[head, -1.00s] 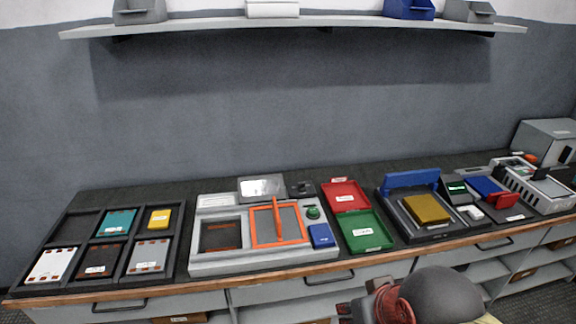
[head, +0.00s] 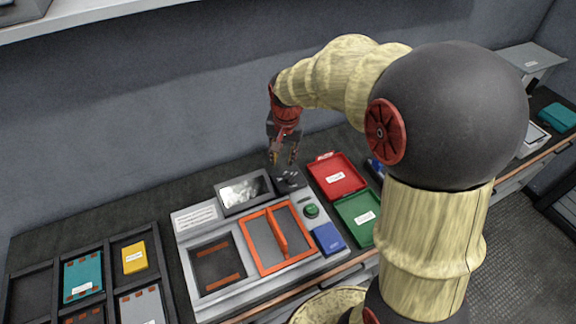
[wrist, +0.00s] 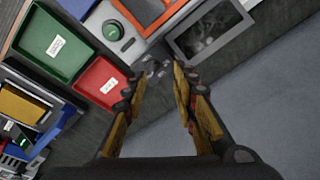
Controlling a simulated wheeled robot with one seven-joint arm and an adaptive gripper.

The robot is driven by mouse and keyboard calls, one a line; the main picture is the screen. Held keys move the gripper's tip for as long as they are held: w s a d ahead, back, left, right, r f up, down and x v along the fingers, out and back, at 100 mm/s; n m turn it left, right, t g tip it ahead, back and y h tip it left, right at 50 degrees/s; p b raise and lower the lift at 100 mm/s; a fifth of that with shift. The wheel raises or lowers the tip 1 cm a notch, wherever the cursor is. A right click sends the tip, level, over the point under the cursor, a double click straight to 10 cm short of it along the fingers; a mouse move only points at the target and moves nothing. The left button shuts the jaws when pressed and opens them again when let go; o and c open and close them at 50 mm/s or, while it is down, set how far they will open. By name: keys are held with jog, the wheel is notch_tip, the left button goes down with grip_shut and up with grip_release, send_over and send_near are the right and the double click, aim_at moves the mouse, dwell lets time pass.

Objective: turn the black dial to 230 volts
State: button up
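The black dial (head: 289,181) sits at the back right corner of the grey test unit (head: 190,240), right of its small screen (head: 244,191). My gripper (head: 284,161) points down just above the dial, with its fingers apart. In the wrist view, the dial (wrist: 153,66) shows between and beyond the two open fingertips of my gripper (wrist: 157,78). Nothing is held. I cannot tell whether a fingertip touches the dial. The dial's markings and pointer are too small to read.
A red tray (head: 336,178) and a green tray (head: 356,217) lie right of the unit. A green button (head: 311,211), an orange-framed window (head: 266,262) and a blue block (head: 327,239) are in front of the dial. A shelf (head: 90,14) hangs above at left.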

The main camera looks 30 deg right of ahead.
jog(key=w+d+f+m+g+p, duration=0.1)
jog(key=w+d+f+m+p, duration=0.25)
jog(key=w+f, duration=0.2)
jog(key=g+p, duration=0.1)
jog(key=p, duration=0.2)
send_over(289, 177)
jog(key=shift+m, duration=0.45)
notch_tip(289, 177, down, 6)
jog(key=shift+a+f, duration=0.1)
jog(key=shift+f, duration=0.15)
jog(key=shift+f+b, duration=0.35)
jog(key=shift+f, duration=3.65)
jog(key=shift+c, duration=0.8)
grip_shut()
